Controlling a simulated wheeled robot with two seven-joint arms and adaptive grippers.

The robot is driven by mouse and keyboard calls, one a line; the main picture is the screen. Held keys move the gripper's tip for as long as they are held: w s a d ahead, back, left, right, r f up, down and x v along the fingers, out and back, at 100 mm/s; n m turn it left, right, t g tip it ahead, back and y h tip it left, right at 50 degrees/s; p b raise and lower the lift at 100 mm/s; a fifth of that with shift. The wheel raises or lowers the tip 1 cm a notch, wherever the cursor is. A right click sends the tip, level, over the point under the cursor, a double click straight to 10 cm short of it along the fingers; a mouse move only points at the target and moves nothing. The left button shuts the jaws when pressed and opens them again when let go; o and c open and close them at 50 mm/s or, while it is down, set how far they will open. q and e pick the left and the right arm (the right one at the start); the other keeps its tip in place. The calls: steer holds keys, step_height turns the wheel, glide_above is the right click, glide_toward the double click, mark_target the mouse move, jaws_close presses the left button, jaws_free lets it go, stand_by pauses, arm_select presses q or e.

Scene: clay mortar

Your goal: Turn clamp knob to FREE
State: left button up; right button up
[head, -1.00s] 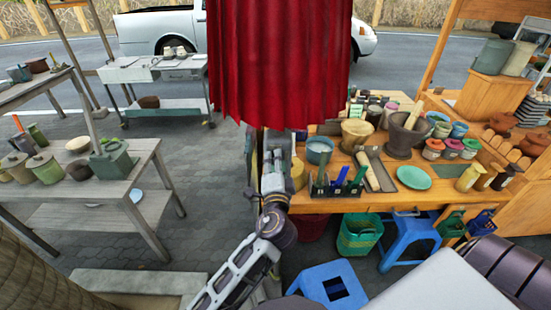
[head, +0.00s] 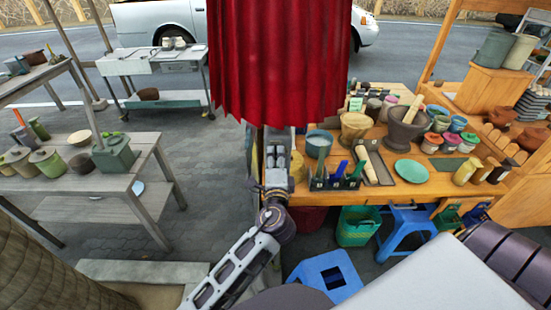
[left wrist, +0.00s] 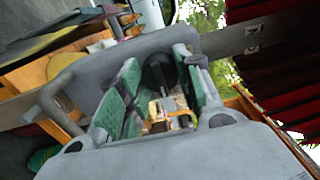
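A black round knob (left wrist: 159,72) with a brass-coloured fitting (left wrist: 165,112) below it shows in the left wrist view. My left gripper (left wrist: 158,85) is open, its green-padded fingers on either side of the knob. I cannot tell whether the pads touch it. A grey bar with a small white label (left wrist: 253,30) runs behind; its lettering is too small to read. In the head view my left gripper (head: 277,145) reaches the left end of the wooden table, beside the red curtain, and hides the knob. My right gripper is out of view.
The wooden table (head: 405,200) holds bowls, jars, a mortar (head: 405,130) and a tool holder (head: 335,182). The red curtain (head: 278,65) hangs just above my left gripper. Blue stools (head: 328,272) and a green basket (head: 357,226) stand below. Paving is clear left of the table.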

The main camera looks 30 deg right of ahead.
arm_select(q)
steer(key=o, duration=0.5)
steer(key=v, duration=1.2)
stand_by(0.3)
steer(key=shift+a, duration=0.1)
stand_by(0.4)
